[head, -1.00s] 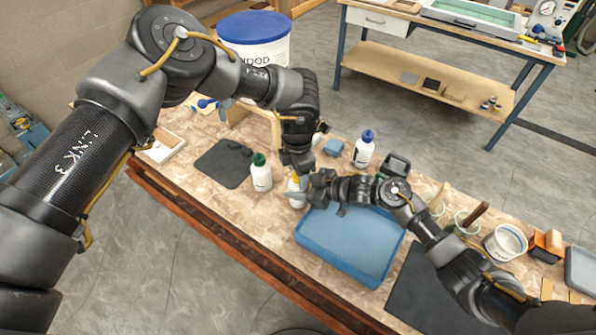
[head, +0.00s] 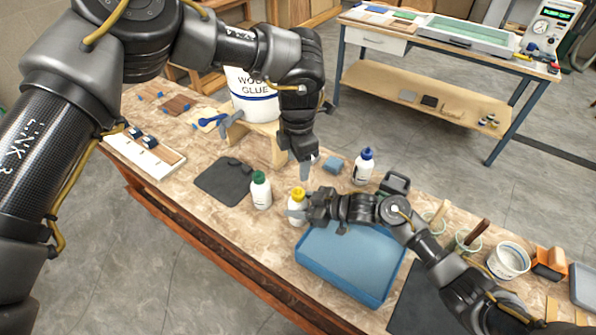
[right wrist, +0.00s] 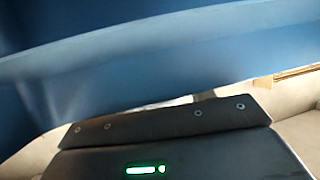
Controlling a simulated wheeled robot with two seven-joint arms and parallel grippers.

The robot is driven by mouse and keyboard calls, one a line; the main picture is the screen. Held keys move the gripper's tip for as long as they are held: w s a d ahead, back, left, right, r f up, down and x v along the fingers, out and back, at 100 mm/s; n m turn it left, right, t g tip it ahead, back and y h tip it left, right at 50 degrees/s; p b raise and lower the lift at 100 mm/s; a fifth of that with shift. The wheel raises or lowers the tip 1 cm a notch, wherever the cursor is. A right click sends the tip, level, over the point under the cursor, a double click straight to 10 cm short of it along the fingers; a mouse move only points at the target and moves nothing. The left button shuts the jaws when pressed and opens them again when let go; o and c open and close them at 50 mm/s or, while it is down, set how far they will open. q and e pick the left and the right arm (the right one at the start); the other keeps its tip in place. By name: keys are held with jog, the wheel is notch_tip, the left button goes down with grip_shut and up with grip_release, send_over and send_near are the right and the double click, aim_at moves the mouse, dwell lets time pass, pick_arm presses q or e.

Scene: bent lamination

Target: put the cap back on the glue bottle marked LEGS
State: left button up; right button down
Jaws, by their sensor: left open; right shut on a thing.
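A white glue bottle with a yellow top (head: 297,206) stands upright on the bench in the head view. Its label is too small to read. My right gripper (head: 311,207) is shut on its body from the right, partly covering it. The yellow cap (head: 298,192) appears seated on the bottle's top. My left gripper (head: 304,173) is open, just above the cap and apart from it, pointing down. A green-capped bottle (head: 261,191) stands to the left and a blue-capped bottle (head: 363,167) to the right and behind. The right wrist view does not show the bottle.
A blue tray (head: 345,270) lies close under my right forearm and fills much of the right wrist view (right wrist: 150,75). A dark mat (head: 222,182) lies left of the bottles. A big glue tub (head: 254,98) stands behind. Pots and brushes (head: 470,238) stand at right.

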pick_arm(q)
jog(key=shift+r, duration=0.35)
pick_arm(e)
jog(key=shift+c, duration=2.4)
grip_release()
pick_arm(q)
jog(key=shift+f+b, duration=0.85)
pick_arm(e)
jog(key=v, duration=1)
jog(key=shift+d+r, duration=0.2)
jog(key=shift+d, duration=0.15)
